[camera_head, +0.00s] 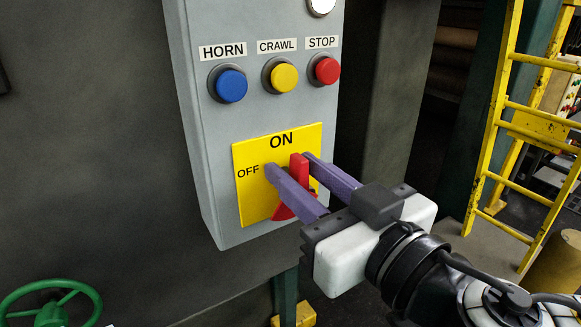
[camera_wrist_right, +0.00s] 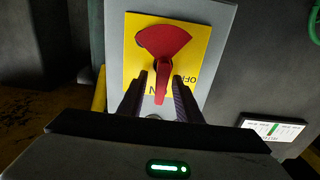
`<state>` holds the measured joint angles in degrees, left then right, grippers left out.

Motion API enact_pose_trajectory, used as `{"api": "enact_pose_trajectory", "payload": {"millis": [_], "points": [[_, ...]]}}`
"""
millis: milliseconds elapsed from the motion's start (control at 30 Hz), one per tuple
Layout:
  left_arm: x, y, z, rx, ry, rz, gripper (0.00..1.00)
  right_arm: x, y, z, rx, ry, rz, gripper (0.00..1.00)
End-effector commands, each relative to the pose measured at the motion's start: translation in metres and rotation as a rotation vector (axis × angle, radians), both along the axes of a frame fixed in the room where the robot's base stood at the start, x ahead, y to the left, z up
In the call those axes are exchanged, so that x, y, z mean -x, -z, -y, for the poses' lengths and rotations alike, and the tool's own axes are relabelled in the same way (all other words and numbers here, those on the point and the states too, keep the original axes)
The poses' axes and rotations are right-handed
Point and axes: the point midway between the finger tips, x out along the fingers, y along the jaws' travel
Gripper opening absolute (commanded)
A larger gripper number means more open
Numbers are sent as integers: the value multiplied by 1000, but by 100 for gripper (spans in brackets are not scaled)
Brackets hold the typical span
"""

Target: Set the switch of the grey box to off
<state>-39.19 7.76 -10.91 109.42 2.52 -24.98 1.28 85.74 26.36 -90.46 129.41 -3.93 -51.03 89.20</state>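The grey box (camera_head: 205,130) is upright on a dark wall or panel. Its lower face has a yellow plate (camera_head: 252,208) marked ON at the top and OFF at the left. The red switch (camera_head: 299,168) has its handle pointing up toward ON; it also shows in the wrist view (camera_wrist_right: 163,42), where the picture is upside down. My right gripper (camera_head: 290,163) has its two purple fingers on either side of the red handle. In the wrist view the fingers (camera_wrist_right: 160,80) stand apart with small gaps to the handle. My left gripper is out of view.
Above the plate are a blue HORN button (camera_head: 231,86), a yellow CRAWL button (camera_head: 284,78) and a red STOP button (camera_head: 327,71). A green handwheel (camera_head: 50,312) is at lower left. A yellow ladder (camera_head: 492,120) stands at right. The space before the box is open.

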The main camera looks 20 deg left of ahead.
Motion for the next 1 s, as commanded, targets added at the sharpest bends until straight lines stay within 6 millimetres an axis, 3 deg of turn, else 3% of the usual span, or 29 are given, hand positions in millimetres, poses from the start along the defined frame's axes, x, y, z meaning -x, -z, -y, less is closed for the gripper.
{"api": "enact_pose_trajectory", "payload": {"millis": [267,433,467,1000], "points": [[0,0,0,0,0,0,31,0,0,-1,0,0,0,30],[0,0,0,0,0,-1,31,0,0,-1,0,0,0,1],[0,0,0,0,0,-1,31,0,0,-1,0,0,0,0],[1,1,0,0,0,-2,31,2,2,-3,82,0,101,0]]}}
